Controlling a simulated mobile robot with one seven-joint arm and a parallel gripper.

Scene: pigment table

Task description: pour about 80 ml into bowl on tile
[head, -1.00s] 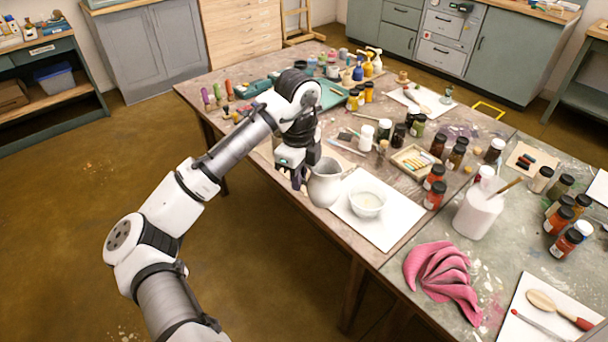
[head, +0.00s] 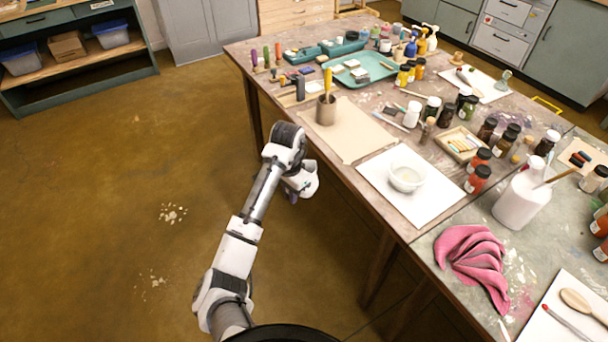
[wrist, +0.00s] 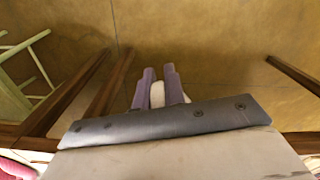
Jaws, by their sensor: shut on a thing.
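The clear glass bowl (head: 406,177) stands upright on the white tile (head: 388,208) near the table's front edge; I cannot tell how much it holds. My gripper (wrist: 156,76) shows in the wrist view as two purple-grey fingers, with a pale thing, likely the pale jug (wrist: 157,96), between and behind them. Most of the jug is hidden, so its tilt and contents cannot be told. In the head view my gripper hangs off the table's front edge, over the floor, left of the bowl. My wrist largely hides it there, and the jug is not clearly visible.
A cup with a yellow-handled tool (head: 326,109) stands on a brown sheet (head: 350,137) behind and left of the tile. Several jars crowd right of the tile, with a white bottle (head: 521,195) and pink cloth (head: 474,262) nearer. The floor at left is open.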

